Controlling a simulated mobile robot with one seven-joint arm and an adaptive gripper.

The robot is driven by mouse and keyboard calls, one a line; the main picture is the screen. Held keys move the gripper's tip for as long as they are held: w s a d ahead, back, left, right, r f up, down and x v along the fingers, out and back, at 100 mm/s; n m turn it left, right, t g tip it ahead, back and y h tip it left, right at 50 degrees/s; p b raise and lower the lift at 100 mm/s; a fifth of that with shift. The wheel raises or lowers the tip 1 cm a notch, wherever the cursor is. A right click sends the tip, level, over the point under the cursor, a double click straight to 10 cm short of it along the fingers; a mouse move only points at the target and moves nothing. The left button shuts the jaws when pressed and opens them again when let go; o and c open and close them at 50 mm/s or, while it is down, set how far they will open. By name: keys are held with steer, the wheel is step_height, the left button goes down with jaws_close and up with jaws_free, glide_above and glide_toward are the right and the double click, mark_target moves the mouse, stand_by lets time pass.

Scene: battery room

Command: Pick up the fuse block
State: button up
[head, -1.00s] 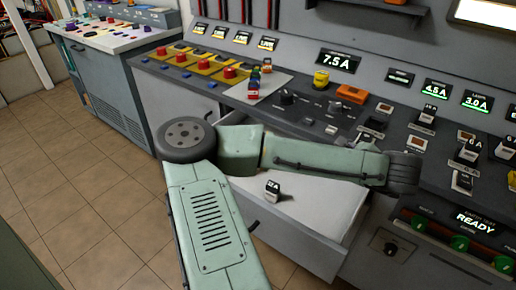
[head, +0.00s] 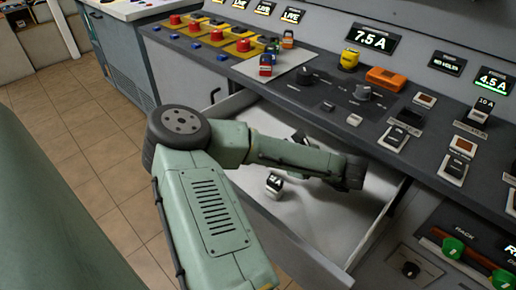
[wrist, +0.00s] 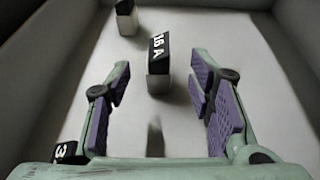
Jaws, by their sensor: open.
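In the wrist view a fuse block (wrist: 158,68), white with a black top marked "16 A", stands upright on the drawer floor. My gripper (wrist: 163,78) is open, with its purple pads on either side, and the block is at or just beyond the fingertips, apart from both pads. A second block (wrist: 126,18) stands farther off at the top. A third (wrist: 68,152), its label starting with "3", is partly hidden at lower left.
The open drawer (head: 236,106) has a pale floor and raised walls around my gripper. The console above it carries knobs, a red block (head: 266,65) on a pale plate, a yellow button (head: 348,60) and an orange block (head: 387,79). Drawer floor ahead is mostly clear.

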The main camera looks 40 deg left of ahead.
steer(key=x, duration=0.2)
steer(key=r+p+x, duration=0.1)
steer(key=x, duration=0.1)
steer(key=shift+s+a+f, duration=0.1)
steer(key=shift+a, duration=0.35)
steer(key=shift+a+f, duration=0.3)
steer(key=shift+a, duration=0.1)
steer(key=shift+c, duration=0.5)
jaws_close()
